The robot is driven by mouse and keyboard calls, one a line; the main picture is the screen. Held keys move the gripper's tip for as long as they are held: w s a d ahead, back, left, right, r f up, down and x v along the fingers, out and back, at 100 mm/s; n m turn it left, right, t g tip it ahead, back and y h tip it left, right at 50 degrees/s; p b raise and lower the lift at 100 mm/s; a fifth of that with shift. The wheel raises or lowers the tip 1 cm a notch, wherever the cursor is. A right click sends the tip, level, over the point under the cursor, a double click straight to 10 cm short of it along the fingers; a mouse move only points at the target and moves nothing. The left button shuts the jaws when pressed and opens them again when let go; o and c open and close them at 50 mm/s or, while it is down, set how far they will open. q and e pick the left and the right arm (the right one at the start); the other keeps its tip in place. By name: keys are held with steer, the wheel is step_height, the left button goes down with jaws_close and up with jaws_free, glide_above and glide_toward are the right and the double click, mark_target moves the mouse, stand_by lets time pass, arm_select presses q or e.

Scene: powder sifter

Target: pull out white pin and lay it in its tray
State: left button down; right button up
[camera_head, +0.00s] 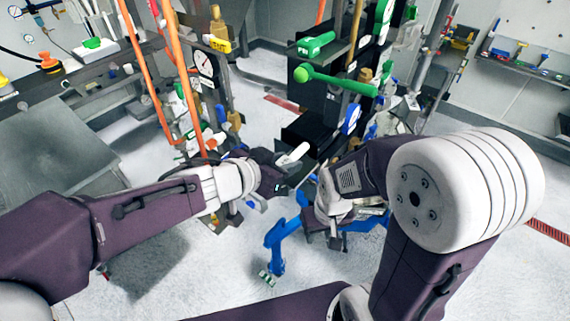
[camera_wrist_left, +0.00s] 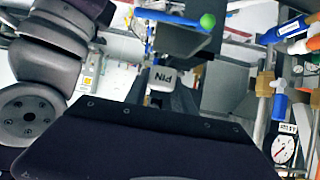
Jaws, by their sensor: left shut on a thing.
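The white pin (camera_head: 293,155) sticks out from the tips of my left gripper (camera_head: 280,170), near the middle of the head view. My left gripper is shut on it. The pin's white end, with lettering on it, shows in the left wrist view (camera_wrist_left: 163,80) beyond the dark gripper body. Most of its length is hidden there. My right gripper (camera_head: 330,222) is lower and to the right, below its wrist. Its fingers are too unclear to tell open from shut. I cannot pick out the pin's tray for certain.
A green ball-ended lever (camera_head: 335,82) juts out above the pin on the dark machine. A blue handle part (camera_head: 283,236) stands below my grippers. Orange pipes and a gauge (camera_head: 204,64) are behind at left. A grey table (camera_head: 50,140) stands far left, with open floor before it.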

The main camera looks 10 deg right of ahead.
arm_select(q)
steer(key=w+f+b, duration=0.1)
steer(key=w+d+f+b, duration=0.1)
steer(key=f, duration=0.1)
steer(key=w+f+b, duration=0.2)
steer(key=shift+d+f, duration=0.1)
steer(key=shift+d, duration=0.05)
steer(key=shift+s+f+b, duration=0.2)
steer(key=shift+f+b, duration=0.25)
steer(key=shift+f, duration=0.4)
steer(key=c, duration=1)
jaws_free()
steer(key=shift+o, duration=0.2)
